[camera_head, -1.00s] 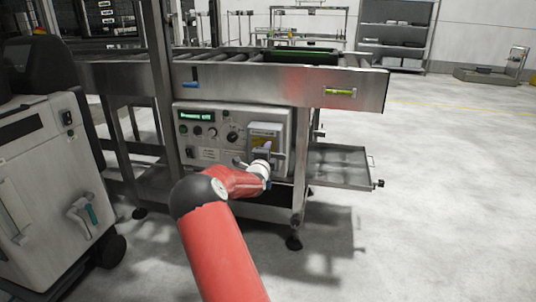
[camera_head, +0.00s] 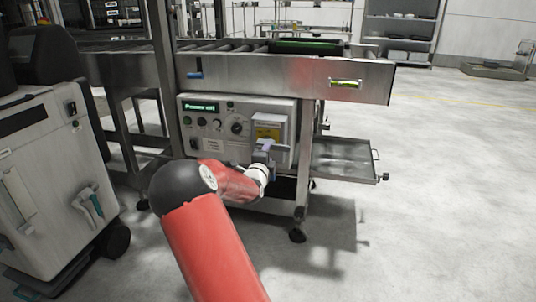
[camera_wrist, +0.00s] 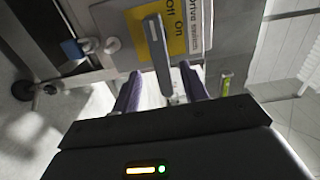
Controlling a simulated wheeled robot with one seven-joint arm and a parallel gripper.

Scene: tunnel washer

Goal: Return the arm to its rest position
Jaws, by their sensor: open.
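My red arm reaches from the bottom of the head view to the washer's control panel (camera_head: 218,144). My gripper (camera_head: 272,152) is in front of the isolator box with the yellow label (camera_head: 268,132). In the wrist view my gripper (camera_wrist: 163,92) is open, with its two purple-grey fingers apart. A grey isolator lever (camera_wrist: 157,45) stands before a yellow plate (camera_wrist: 181,25) marked Off and On. The lever's near end lies between the fingers in the picture; I cannot tell whether a finger touches it.
The steel roller conveyor frame (camera_head: 285,76) runs above the panel. An open metal tray (camera_head: 343,157) juts out to the right. A white wheeled unit (camera_head: 45,150) stands close on the left. Grey floor at the right is free.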

